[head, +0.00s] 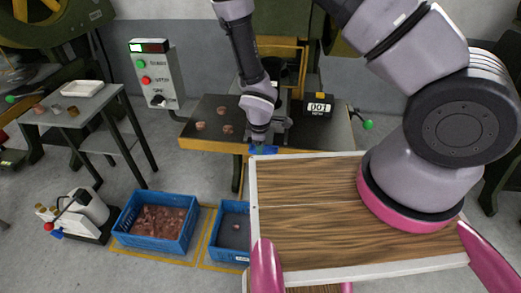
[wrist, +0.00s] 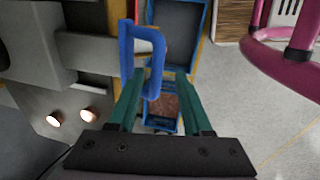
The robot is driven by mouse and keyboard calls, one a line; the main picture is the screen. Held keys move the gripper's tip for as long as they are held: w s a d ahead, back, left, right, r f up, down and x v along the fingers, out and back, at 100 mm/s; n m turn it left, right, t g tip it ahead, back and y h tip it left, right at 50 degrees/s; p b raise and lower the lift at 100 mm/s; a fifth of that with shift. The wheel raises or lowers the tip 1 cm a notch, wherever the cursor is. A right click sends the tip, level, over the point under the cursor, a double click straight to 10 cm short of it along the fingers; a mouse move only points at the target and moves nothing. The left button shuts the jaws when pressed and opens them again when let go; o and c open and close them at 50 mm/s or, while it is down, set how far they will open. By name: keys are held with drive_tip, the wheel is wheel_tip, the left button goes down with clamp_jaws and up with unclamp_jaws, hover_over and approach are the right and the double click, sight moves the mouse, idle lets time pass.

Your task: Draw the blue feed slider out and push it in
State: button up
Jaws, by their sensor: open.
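The blue feed slider (wrist: 157,45) shows in the wrist view as a bent blue handle beside a grey metal bar. In the head view only a small blue part of the slider (head: 262,150) shows at the press table's front edge, below my gripper (head: 266,138). In the wrist view my gripper (wrist: 161,82) has two green fingers, spread apart and holding nothing. The handle's lower end appears between the fingers, nearer the left one. I cannot tell whether it touches a finger.
A blue bin of copper pieces (head: 157,222) and another blue bin (head: 233,222) stand on the floor. A control box (head: 157,75) stands left of the press table (head: 205,140). A small side table (head: 72,106) stands further left. My wooden deck fills the lower right.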

wheel_tip(320, 180, up, 10)
drive_tip(key=s, duration=0.2)
drive_tip(key=shift+a+r, duration=0.15)
drive_tip(key=shift+r, duration=0.1)
drive_tip(key=c, duration=0.7)
drive_tip(key=n, duration=0.3)
drive_tip(key=w+f+n, duration=0.1)
drive_tip(key=shift+a+n, duration=0.15)
drive_tip(key=shift+n, duration=0.25)
clamp_jaws()
drive_tip(key=n, duration=0.4)
drive_tip(key=w+f+n, duration=0.1)
drive_tip(key=n, duration=0.3)
drive_tip(key=w+f+n, duration=0.1)
drive_tip(key=n, duration=0.4)
drive_tip(key=shift+w+a+f+t, duration=0.1)
drive_tip(key=shift+a+t, duration=0.25)
drive_tip(key=shift+t, duration=0.05)
drive_tip(key=x, duration=0.9)
drive_tip(key=shift+f, duration=0.4)
